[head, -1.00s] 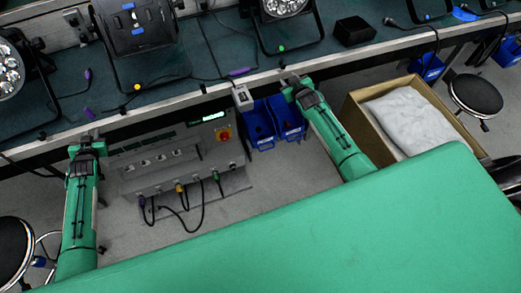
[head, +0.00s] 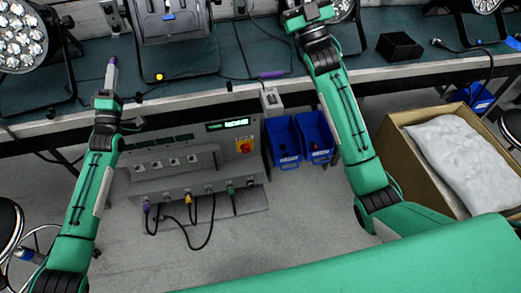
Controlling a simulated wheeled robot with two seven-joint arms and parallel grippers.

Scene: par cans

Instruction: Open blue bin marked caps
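Two blue bins hang side by side under the table's front edge in the head view: a left one (head: 284,143) and a right one (head: 316,137). Both have pale labels too small to read, so I cannot tell which is marked caps. Their tops look open, and something small and reddish shows in the right one. My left gripper (head: 108,97) is at the table's front edge, far left of the bins. A purple-tipped grey connector (head: 112,72) shows right at its tip; whether it is held is unclear. My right gripper (head: 306,16) is over the table, above and beyond the bins, its fingers unclear.
A grey control panel (head: 180,165) with cables stands left of the bins. A cardboard box (head: 414,162) with a pale bag is to the right. Par lights (head: 170,20) and a black block (head: 399,46) stand on the table (head: 240,60). Another blue bin (head: 473,97) is far right.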

